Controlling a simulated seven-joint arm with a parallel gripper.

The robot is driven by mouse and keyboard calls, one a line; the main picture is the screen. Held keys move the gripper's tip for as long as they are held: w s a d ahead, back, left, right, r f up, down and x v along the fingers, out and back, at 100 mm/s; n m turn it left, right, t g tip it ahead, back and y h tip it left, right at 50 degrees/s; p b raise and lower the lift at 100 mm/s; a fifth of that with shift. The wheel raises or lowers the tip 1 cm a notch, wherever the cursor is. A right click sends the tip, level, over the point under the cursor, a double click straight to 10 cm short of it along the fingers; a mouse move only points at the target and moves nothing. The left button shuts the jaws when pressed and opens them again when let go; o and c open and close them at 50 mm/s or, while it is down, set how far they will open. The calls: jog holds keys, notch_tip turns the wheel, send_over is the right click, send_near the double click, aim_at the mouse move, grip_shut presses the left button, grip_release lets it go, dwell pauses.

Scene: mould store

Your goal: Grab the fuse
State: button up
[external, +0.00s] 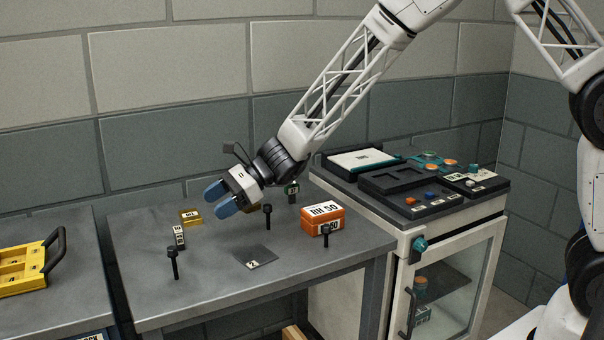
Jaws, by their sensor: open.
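My gripper (219,201) has blue fingertips. It is open and hangs over the back middle of the grey table (150,295), angled down to the left, with nothing seen between its fingers. No item is clearly readable as the fuse. Small candidates are a dark item with a white label (179,237), standing left of my gripper, and a dark green labelled piece (292,190) at the back, right of my gripper. A brass-yellow labelled block (190,217) lies just left of and below the fingertips in the picture.
Black upright pegs (173,262) stand around a dark flat plate (255,257). An orange box (322,219) marked RH 50 sits at the table's right. A yellow handled tray (22,272) is far left. A glass-door cabinet (450,270) with devices on top stands right.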

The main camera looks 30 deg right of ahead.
aim_at(177, 234)
jog(key=a+f, duration=0.1)
jog(key=a+f+m, duration=0.1)
jog(key=a, duration=0.1)
jog(key=a+f+m, duration=0.1)
jog(key=f, duration=0.1)
jog(key=shift+w+a+t, duration=0.3)
jog(key=shift+a, duration=0.05)
jog(key=shift+y, duration=0.3)
jog(key=shift+x, duration=1.25)
jog(key=shift+f, duration=0.1)
jog(key=shift+x, duration=2.6)
jog(key=shift+w, duration=0.1)
jog(key=c, duration=1)
